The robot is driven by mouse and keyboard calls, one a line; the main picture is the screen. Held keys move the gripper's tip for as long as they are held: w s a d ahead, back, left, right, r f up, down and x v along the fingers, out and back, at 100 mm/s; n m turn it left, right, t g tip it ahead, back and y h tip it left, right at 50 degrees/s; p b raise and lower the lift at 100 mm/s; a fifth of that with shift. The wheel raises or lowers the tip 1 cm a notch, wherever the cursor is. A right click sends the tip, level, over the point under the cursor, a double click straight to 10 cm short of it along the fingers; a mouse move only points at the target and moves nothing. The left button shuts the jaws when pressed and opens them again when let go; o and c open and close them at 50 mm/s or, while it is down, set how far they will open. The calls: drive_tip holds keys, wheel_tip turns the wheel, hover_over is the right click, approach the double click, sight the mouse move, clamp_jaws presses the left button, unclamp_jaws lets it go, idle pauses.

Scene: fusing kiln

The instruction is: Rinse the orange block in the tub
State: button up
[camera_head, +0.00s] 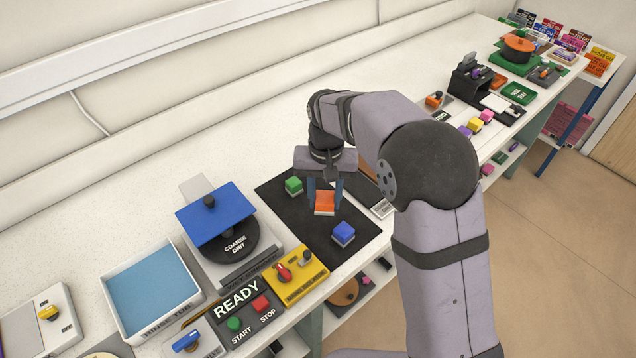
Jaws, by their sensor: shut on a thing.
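The orange block (324,204) is between the two blue fingers of my gripper (325,194), over the black mat (306,225). My gripper points down and is shut on the block. I cannot tell whether the block touches the mat. The rinse tub (200,297) is a white square tub at the lower left, filled with blue water (152,286). It is well to the left of my gripper.
A green block (294,185) and a blue block (343,234) lie on the mat close to my gripper. The coarse grit wheel (236,242) with a blue plate (215,213) stands between mat and tub. A yellow knob box (296,276) and READY panel (244,308) line the front.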

drive_tip(key=d+r+m, duration=0.2)
drive_tip(key=d+r, duration=0.1)
drive_tip(key=d, duration=0.6)
drive_tip(key=d+r+m, duration=0.2)
drive_tip(key=d+r, duration=0.1)
drive_tip(key=d, duration=0.6)
drive_tip(key=a+r+p, duration=0.2)
drive_tip(key=a+p, duration=0.4)
drive_tip(key=a, duration=2.4)
drive_tip(key=s+a+p, duration=0.1)
drive_tip(key=s+a, duration=0.2)
drive_tip(key=a, duration=0.1)
drive_tip(key=s+a+p, duration=0.1)
drive_tip(key=s+a, duration=0.2)
drive_tip(key=a, duration=0.2)
drive_tip(key=s+a+p, duration=0.1)
drive_tip(key=s+a, duration=0.3)
drive_tip(key=shift+a+f, duration=0.25)
drive_tip(key=shift+a, duration=0.05)
drive_tip(key=s+a+f+n+p, duration=0.1)
drive_tip(key=s+a+f+n, duration=0.1)
drive_tip(key=s+a, duration=0.3)
drive_tip(key=s+a+f+n+p, duration=0.2)
drive_tip(key=s+a, duration=0.4)
drive_tip(key=s, duration=0.1)
drive_tip(key=shift+s+a+f+n, duration=0.25)
drive_tip(key=shift+s+f+n, duration=0.05)
drive_tip(key=shift+f, duration=0.1)
